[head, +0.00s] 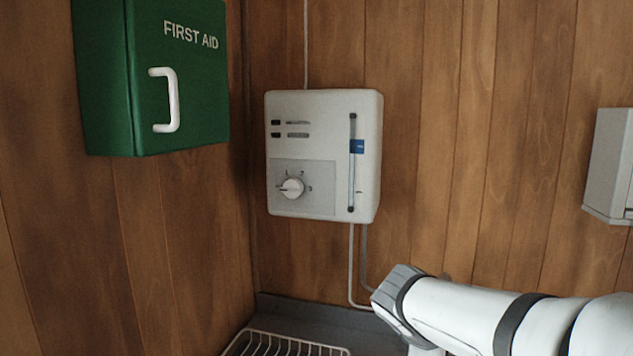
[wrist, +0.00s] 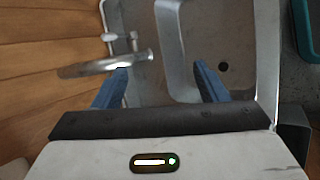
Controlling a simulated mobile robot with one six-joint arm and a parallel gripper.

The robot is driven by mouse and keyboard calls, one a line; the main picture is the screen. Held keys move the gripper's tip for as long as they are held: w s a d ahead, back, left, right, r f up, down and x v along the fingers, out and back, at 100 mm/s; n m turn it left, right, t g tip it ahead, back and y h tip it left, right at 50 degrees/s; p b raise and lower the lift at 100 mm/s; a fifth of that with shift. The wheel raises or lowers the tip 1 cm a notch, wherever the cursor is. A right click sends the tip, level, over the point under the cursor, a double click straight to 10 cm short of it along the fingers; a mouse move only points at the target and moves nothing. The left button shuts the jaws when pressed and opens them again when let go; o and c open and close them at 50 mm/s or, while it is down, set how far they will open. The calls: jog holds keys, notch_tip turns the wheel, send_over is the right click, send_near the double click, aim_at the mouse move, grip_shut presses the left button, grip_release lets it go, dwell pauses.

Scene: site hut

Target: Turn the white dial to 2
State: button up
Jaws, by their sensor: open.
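The white dial (head: 292,188) is a round knob on the lower left of a white wall unit (head: 318,205) in the head view. Marks are printed around the dial, too small to read surely. Its pointer seems to lie toward the left, but I cannot tell the exact setting. My gripper (wrist: 161,82) shows in the wrist view with two blue fingers apart and nothing between them. It is over a sink (wrist: 225,20), away from the dial. The dial is not in the wrist view. In the head view my arm is at the lower right, below the wall unit.
A green first aid cabinet (head: 185,100) hangs left of the unit. A grey box (head: 607,165) is on the wall at right. A white wire rack (head: 285,343) is at the bottom. A metal tap (wrist: 105,66) is close to my left finger in the wrist view.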

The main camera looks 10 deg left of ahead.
jog(key=w+a+r+n+t+p, duration=0.2)
jog(key=w+a+r+n+t, duration=0.2)
jog(key=w+a+r+n, duration=0.5)
jog(key=n+t+y+p, duration=0.35)
jog(key=n+t, duration=0.45)
jog(key=n, duration=0.3)
send_near(289, 191)
jog(key=w, duration=0.1)
jog(key=shift+h, duration=0.45)
jog(key=w+p, duration=0.1)
jog(key=w, duration=0.3)
jog(key=w+p, duration=0.1)
jog(key=w, duration=0.2)
jog(key=shift+d+p, duration=0.3)
jog(key=shift+d, duration=0.1)
jog(key=shift+w, duration=0.35)
jog(key=shift+c, duration=0.5)
jog(key=c, duration=0.9)
